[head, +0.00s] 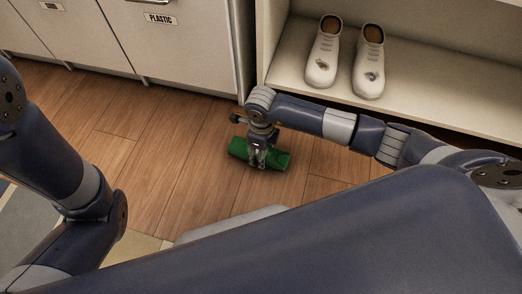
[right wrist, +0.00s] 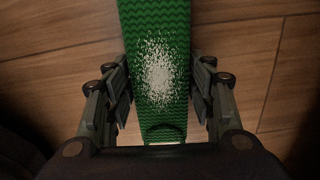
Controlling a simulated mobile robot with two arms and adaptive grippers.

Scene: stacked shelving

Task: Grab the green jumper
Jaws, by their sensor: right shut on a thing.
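The green jumper (head: 278,159) lies folded on the wooden floor, in front of the open shelf. In the right wrist view the jumper (right wrist: 157,20) runs up the middle of the picture, with a white speckled patch on its ribbed knit. My right gripper (head: 258,158) points down over the middle of the jumper. In the right wrist view its two fingers (right wrist: 160,85) stand on either side of the jumper and are shut on it. My left arm is at the left edge of the head view, and its gripper is out of the picture.
A pair of white shoes (head: 345,58) stands on the open shelf (head: 295,60) behind my right arm. White cabinets (head: 200,50), one labelled PLASTIC, line the back left. The wooden floor (head: 150,140) left of the jumper is clear.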

